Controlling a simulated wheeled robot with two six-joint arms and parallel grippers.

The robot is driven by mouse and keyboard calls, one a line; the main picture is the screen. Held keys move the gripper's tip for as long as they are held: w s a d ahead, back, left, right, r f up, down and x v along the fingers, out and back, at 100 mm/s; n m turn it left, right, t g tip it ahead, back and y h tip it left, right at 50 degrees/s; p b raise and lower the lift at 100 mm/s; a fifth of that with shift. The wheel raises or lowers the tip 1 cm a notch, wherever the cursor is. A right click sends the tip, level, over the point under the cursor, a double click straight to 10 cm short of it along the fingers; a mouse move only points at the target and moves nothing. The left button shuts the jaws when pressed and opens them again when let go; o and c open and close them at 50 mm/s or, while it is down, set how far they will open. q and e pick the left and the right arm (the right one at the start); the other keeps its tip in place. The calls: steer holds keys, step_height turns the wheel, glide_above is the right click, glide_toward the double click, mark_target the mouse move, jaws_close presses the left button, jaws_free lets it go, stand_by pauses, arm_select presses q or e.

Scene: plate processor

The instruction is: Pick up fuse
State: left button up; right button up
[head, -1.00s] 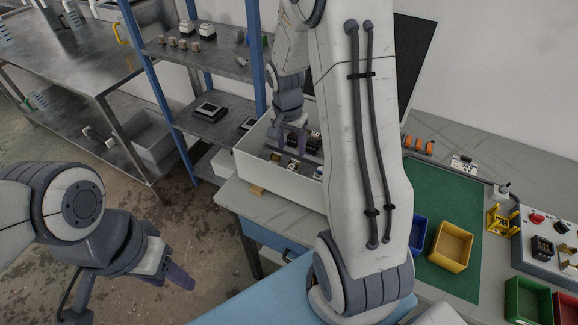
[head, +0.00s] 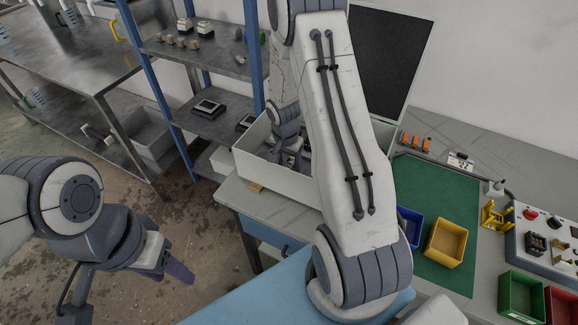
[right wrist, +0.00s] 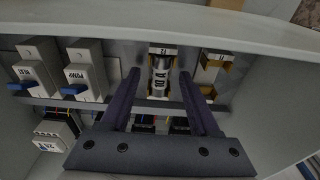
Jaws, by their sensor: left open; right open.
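The fuse (right wrist: 160,76) is a silver cylinder with dark lettering, seated upright in a holder with brass-coloured clips in the right wrist view. My right gripper (right wrist: 159,84) is open, with its dark fingers to the left and right of the fuse and no visible grip on it. In the head view my right gripper (head: 288,158) is down inside the white box (head: 275,185), partly hidden by the box and my arm. My left gripper (head: 178,270) is open and empty over the floor at the left.
A holder (right wrist: 210,70) with brass clips and no fuse visible is right of the fuse. Breakers (right wrist: 85,75) with blue levers are to the left. The box's pale wall (right wrist: 200,32) runs close by. Yellow (head: 447,246) and blue bins stand on the green mat (head: 440,190).

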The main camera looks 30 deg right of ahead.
jaws_close()
steer(key=shift+r, duration=0.15)
